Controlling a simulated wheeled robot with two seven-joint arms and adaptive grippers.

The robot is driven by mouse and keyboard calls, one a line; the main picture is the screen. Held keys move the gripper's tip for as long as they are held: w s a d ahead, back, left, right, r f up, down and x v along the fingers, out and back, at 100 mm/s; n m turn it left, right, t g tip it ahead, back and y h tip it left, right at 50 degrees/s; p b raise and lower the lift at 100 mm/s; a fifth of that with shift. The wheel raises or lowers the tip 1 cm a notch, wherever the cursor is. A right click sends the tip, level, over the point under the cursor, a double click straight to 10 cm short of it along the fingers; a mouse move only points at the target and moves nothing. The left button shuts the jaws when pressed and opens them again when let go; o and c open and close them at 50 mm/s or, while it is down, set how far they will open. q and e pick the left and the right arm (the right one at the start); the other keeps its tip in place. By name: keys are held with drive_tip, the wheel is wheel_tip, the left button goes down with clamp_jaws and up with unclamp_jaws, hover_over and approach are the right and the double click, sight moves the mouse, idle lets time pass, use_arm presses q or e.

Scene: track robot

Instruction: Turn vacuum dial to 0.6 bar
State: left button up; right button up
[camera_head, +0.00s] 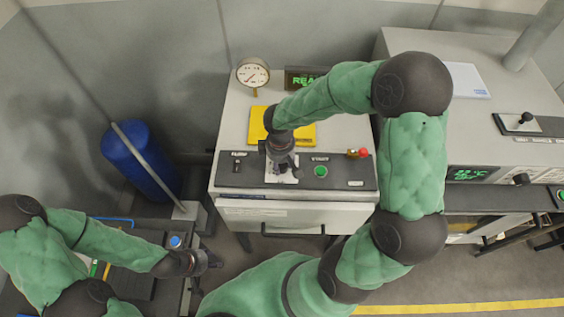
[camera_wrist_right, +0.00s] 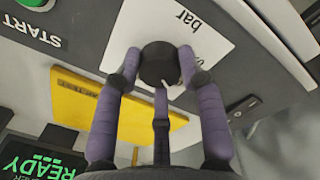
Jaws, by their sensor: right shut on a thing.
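The vacuum dial (camera_wrist_right: 158,62) is a black round knob with a white pointer line, on a white plate (camera_wrist_right: 112,40) marked "bar" in the right wrist view. My right gripper (camera_wrist_right: 163,80) has its purple fingers closed around the knob. In the head view my right gripper (camera_head: 282,168) stands over the front panel and hides the dial. The scale numbers are mostly hidden, so the setting cannot be read. My left gripper (camera_head: 206,261) is low at the left, away from the dial; its fingers are too small to judge.
A round white gauge (camera_head: 253,74) stands at the back of the cabinet, beside a green READY display (camera_head: 301,80). A yellow plate (camera_head: 303,133) lies behind the panel. A green START button (camera_head: 320,171) and a red button (camera_head: 361,153) sit right of the dial.

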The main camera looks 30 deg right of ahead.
sight(280, 166)
drive_tip(key=shift+w, duration=0.1)
drive_tip(key=o, duration=1.1)
drive_tip(key=shift+a, duration=0.1)
drive_tip(key=shift+o, duration=0.2)
drive_tip(key=shift+r, duration=0.1)
wheel_tip(280, 166, up, 12)
drive_tip(key=shift+s+a, duration=0.2)
drive_tip(key=shift+a, duration=0.1)
